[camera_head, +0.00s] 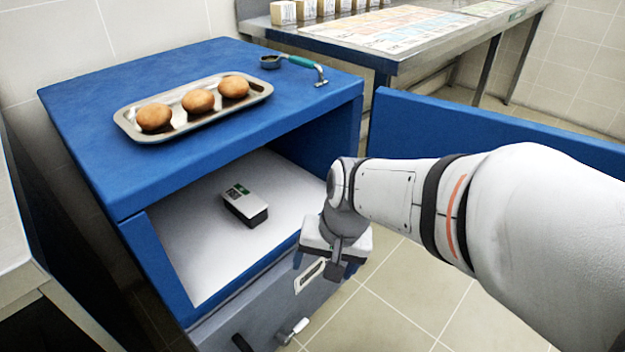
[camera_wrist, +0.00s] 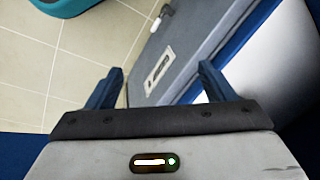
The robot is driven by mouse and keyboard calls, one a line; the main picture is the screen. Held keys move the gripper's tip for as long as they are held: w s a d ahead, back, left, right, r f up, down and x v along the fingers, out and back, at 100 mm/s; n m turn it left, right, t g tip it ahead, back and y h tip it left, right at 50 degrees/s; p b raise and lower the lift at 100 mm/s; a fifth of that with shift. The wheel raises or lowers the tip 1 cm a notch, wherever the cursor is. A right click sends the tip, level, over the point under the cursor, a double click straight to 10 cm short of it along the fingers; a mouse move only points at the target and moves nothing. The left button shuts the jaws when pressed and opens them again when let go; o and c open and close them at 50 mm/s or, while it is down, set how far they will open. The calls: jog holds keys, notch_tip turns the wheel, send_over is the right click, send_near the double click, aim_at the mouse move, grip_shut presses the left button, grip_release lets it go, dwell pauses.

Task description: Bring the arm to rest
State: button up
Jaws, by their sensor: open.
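My gripper (camera_wrist: 160,88) is open in the wrist view, with its two blue fingers apart and nothing between them. In the head view my gripper (camera_head: 322,264) hangs in front of the blue cabinet (camera_head: 85,100), at the front edge of its open compartment. My white arm reaches in from the right. The fingertips are partly hidden by the wrist in the head view.
A black and silver box (camera_head: 245,205) lies on the compartment floor. A metal tray (camera_head: 190,123) with three buns and a green-handled tool (camera_head: 295,63) are on the cabinet top. A blue panel (camera_head: 480,125) stands at right, before a long table (camera_head: 400,60).

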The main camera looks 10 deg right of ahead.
jog(key=d+n, duration=0.1)
jog(key=s+d+n+h, duration=0.1)
jog(key=d+n, duration=0.1)
jog(key=d, duration=0.1)
jog(key=shift+s+r+n+g+h, duration=0.2)
jog(key=shift+r+n+g+h, duration=0.1)
jog(key=shift+n+h, duration=0.1)
jog(key=shift+c, duration=0.2)
